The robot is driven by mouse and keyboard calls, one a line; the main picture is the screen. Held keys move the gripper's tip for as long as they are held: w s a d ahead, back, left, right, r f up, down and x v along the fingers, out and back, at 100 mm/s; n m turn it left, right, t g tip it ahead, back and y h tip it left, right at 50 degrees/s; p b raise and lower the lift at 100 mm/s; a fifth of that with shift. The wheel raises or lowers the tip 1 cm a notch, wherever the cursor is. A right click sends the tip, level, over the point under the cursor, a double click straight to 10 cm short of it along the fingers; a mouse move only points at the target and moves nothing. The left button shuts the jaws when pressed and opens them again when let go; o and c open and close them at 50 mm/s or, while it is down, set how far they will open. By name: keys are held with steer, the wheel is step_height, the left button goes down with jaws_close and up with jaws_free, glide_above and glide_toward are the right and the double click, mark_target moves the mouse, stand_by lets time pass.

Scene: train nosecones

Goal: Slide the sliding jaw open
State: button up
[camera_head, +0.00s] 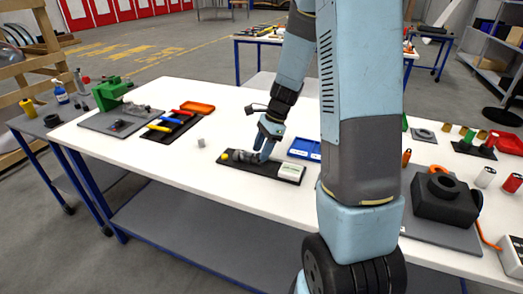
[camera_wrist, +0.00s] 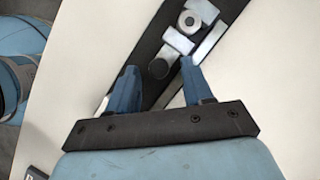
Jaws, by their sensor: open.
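A small vise-like fixture with grey metal parts (camera_head: 245,156) lies on a black base plate (camera_head: 268,167) on the white table. A yellow knob (camera_head: 224,156) is at its left end. My gripper (camera_head: 264,155) is low over the fixture, pointing down. In the wrist view my gripper (camera_wrist: 163,82) is open, with its blue fingers on either side of the black base. A metal block with a round boss (camera_wrist: 190,19) and a smaller metal block (camera_wrist: 174,42) lie just beyond the fingertips. I cannot tell which block is the sliding jaw, or whether a finger touches the metal.
A white labelled box (camera_head: 290,172) sits at the plate's right end. A black block fixture (camera_head: 440,205) stands on the right. The table in front is clear.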

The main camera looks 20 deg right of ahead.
steer(key=shift+a+f, duration=0.1)
steer(key=shift+f, duration=0.2)
steer(key=shift+c, duration=0.3)
jaws_close()
